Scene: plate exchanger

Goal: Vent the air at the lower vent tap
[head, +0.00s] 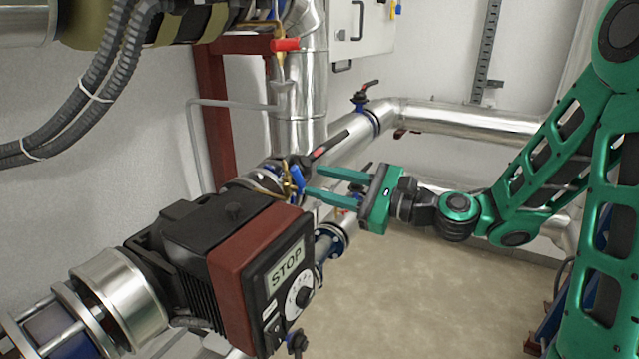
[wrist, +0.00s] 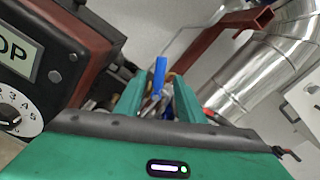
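The lower vent tap, a small brass tap with a blue lever (head: 297,179), sits on the pipework just behind the pump, near the middle of the head view. Its blue lever (wrist: 160,73) stands upright in the wrist view, in the gap between my fingers. My gripper (head: 312,181) is green and open, with its two fingers apart and pointing left at the tap. The fingertips are close to the lever; I cannot tell whether they touch it. The tap's lower body is partly hidden in the wrist view by the fingers and my gripper's body.
A black and red pump (head: 235,255) with a STOP display stands close in front of the tap. A red-handled tap (head: 286,45) is higher up. A silver pipe with a dark-red lever valve (head: 370,85) runs behind. Open floor (head: 420,290) lies below my arm.

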